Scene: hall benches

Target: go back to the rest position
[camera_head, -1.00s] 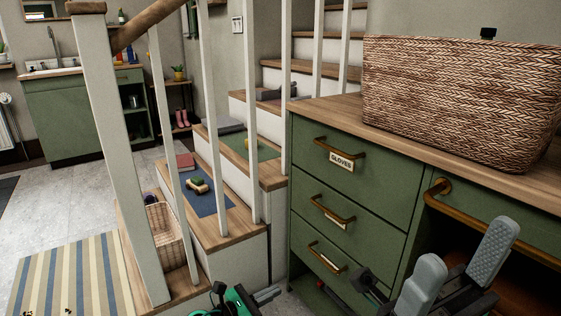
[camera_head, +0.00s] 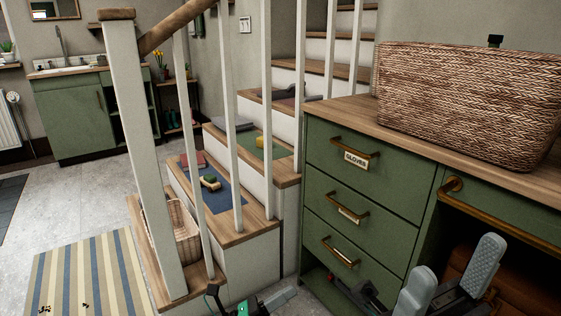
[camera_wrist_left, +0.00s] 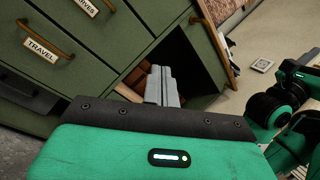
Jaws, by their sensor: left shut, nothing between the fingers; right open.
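My left gripper (camera_head: 281,296) shows at the bottom edge of the head view, beside the foot of the stairs and left of the green drawer unit. Its green housing is mostly cut off. My right gripper (camera_head: 452,280) is at the lower right of the head view, in front of the bench. Its two grey fingers stand apart, with nothing held between them.
The green drawer unit (camera_head: 362,208) and the wooden bench top (camera_head: 345,108) with a woven basket (camera_head: 470,100) stand close on the right. Stairs with white balusters (camera_head: 232,140) rise at the middle. A striped rug (camera_head: 85,280) lies on open floor at left.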

